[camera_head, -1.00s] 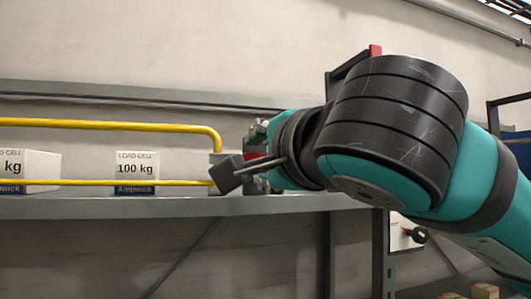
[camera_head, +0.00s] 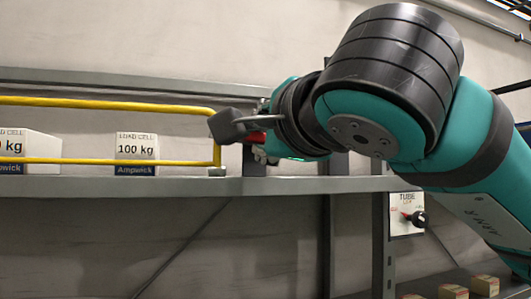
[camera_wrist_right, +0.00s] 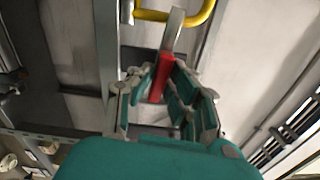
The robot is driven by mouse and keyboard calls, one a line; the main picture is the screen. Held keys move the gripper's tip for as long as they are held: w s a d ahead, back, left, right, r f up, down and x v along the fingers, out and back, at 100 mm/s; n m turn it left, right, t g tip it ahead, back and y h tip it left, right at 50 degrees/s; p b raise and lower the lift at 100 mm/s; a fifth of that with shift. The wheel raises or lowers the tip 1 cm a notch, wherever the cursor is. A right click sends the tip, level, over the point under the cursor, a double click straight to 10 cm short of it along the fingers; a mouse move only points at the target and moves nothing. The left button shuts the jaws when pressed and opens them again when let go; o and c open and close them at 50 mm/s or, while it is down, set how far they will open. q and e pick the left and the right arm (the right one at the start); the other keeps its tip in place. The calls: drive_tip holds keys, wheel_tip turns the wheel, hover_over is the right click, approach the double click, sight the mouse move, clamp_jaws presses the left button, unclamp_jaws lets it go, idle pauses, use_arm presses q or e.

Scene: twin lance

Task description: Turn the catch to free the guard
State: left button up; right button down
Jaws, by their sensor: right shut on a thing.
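The guard is a yellow tube rail (camera_head: 110,105) along the front of the grey shelf. Its rounded end also shows in the right wrist view (camera_wrist_right: 204,14). The catch has a red grip (camera_wrist_right: 161,78) and a flat grey metal arm (camera_wrist_right: 174,32) that reaches toward the yellow rail. My right gripper (camera_wrist_right: 160,95) is shut on the red grip, which lies between its fingers. In the head view a bit of red (camera_head: 256,137) shows by the rail's right end, and my wrist hides most of the right gripper (camera_head: 262,154). My left gripper is not in view.
White 100 kg load cell boxes (camera_head: 136,153) stand on the shelf (camera_head: 120,187) behind the rail. A panel with a black knob (camera_head: 417,219) is mounted below the shelf at right. Small boxes (camera_head: 453,291) sit on a lower shelf.

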drive_tip(key=shift+a+f+m+b, duration=0.1)
drive_tip(key=shift+f+m+b, duration=0.05)
drive_tip(key=shift+m+b, duration=7.45)
drive_tip(key=shift+m+p, duration=0.45)
drive_tip(key=shift+m, duration=0.25)
drive_tip(key=c, duration=1.3)
unclamp_jaws()
drive_tip(key=v, duration=1.2)
